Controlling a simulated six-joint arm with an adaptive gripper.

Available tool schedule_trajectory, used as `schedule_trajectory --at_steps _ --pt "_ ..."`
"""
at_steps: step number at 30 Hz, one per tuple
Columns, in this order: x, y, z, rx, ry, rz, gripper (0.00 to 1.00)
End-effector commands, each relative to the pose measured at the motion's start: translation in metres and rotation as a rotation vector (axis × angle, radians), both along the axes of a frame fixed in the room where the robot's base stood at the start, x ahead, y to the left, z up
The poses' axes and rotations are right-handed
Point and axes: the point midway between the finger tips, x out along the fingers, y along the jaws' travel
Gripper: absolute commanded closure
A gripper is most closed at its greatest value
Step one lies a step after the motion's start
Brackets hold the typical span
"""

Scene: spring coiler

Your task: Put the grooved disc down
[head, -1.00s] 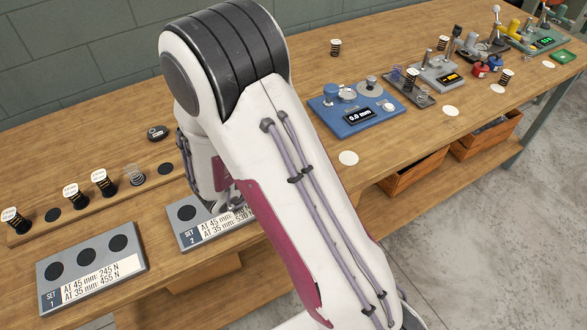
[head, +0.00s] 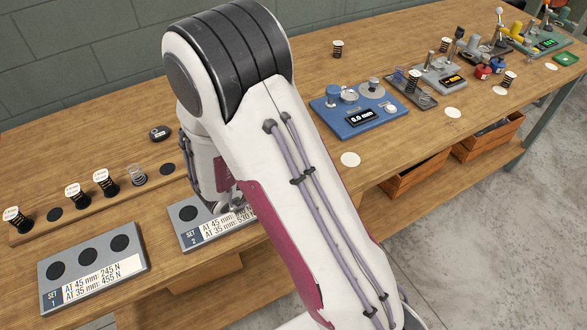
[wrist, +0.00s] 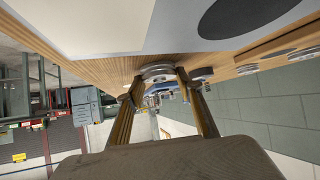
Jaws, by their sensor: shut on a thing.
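In the wrist view my gripper (wrist: 160,84) is shut on a small grey metal disc (wrist: 158,69), the grooved disc. Part of its rim shows between the fingertips; any groove is too small to make out. The disc is close to the wooden bench top, beside a grey plate with a dark round spot. I cannot tell whether it touches the wood. In the head view my arm hides the disc and most of my gripper, near the SET 2 plate (head: 188,234).
The SET 1 plate (head: 48,275) lies at the front left. Several springs stand on a wooden strip (head: 78,222) behind it. A blue gauge (head: 331,113) reading 0.0 mm and a white spot (head: 350,160) lie right of my arm. A dark puck (head: 160,133) lies behind the strip.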

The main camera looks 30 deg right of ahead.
Motion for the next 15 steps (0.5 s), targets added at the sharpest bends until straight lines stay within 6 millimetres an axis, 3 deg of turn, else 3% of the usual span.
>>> schedule_trajectory --at_steps 8,15 --pt "0.001 0.000 0.010 -0.001 -0.004 -0.001 0.98" --pt "0.001 0.000 0.030 0.000 -0.006 0.000 0.98"
